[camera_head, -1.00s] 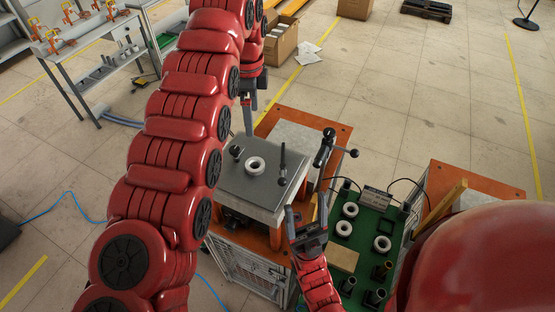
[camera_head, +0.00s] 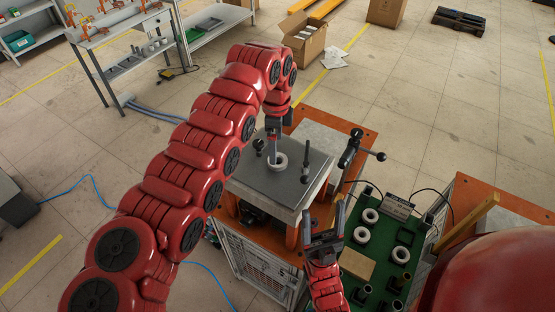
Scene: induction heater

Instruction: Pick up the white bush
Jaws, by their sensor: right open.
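One white ring-shaped bush (camera_head: 279,164) lies on the grey plate of the heater (camera_head: 262,186). Other white bushes lie on the green board: one at the upper left (camera_head: 370,216), one below it (camera_head: 361,235) and one at the right (camera_head: 401,255). My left gripper (camera_head: 273,155) points down at the bush on the plate and overlaps it in view; its fingers show edge-on, so their gap and any contact are unclear. My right gripper (camera_head: 322,219) is open and empty, pointing up the picture between the grey plate and the green board.
Dark upright posts stand on the plate (camera_head: 306,162) and beside it (camera_head: 350,148). The green board (camera_head: 350,294) also holds a tan block (camera_head: 357,264), dark cylinders (camera_head: 395,283) and a small device (camera_head: 398,206). A cardboard box (camera_head: 304,39) stands on the floor behind.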

